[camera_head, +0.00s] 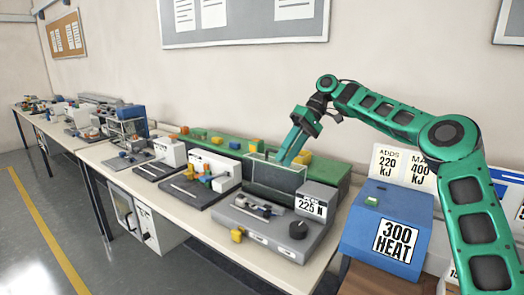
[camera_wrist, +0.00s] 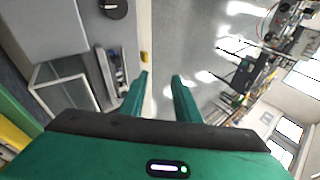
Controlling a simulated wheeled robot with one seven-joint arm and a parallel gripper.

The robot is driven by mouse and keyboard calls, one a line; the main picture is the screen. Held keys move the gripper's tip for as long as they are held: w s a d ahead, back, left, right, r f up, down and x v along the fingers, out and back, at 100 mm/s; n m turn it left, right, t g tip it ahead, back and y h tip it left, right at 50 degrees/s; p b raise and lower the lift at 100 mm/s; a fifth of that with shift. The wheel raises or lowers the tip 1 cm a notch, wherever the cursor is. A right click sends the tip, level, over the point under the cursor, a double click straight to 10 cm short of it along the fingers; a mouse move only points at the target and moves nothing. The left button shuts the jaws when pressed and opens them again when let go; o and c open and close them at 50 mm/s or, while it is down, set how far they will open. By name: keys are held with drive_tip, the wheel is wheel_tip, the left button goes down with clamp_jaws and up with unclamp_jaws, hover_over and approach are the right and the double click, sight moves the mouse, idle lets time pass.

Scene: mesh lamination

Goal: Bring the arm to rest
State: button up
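My green arm reaches in from the right in the camera_head view. My gripper (camera_head: 285,158) points down and to the left, in front of or above a clear-walled box (camera_head: 268,180) on the bench; I cannot tell whether they touch. In the camera_wrist view, the two green fingers of my gripper (camera_wrist: 161,77) stand apart with nothing between them. The grey machine marked 225 N (camera_head: 262,222) is just in front of the box.
A long bench (camera_head: 200,222) carries several machines and small coloured blocks. A blue box marked 300 HEAT (camera_head: 372,218) stands at the right, below my arm. A whiteboard (camera_head: 245,20) hangs on the wall. The floor (camera_head: 130,275) at the front left is clear.

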drive_tip(key=s+d+f+m+t+h, duration=0.1)
drive_tip(key=s+d+f+m+h, duration=0.2)
drive_tip(key=s+d, duration=0.8)
drive_tip(key=s+d+f+m+t+h, duration=0.15)
drive_tip(key=s+d+m, duration=0.35)
drive_tip(key=s+d, duration=0.65)
drive_tip(key=s+d+f+m+t+h, duration=0.15)
drive_tip(key=s+d+f+m, duration=0.45)
drive_tip(key=s, duration=0.9)
drive_tip(key=s+d+f+m, duration=0.1)
drive_tip(key=s+d, duration=0.3)
drive_tip(key=s, duration=0.6)
drive_tip(key=shift+s+d+f, duration=0.15)
drive_tip(key=shift+d+f, duration=0.05)
drive_tip(key=shift+f, duration=0.45)
drive_tip(key=shift+w+f+h, duration=0.25)
drive_tip(key=shift+w+h, duration=0.05)
drive_tip(key=shift+w, duration=0.35)
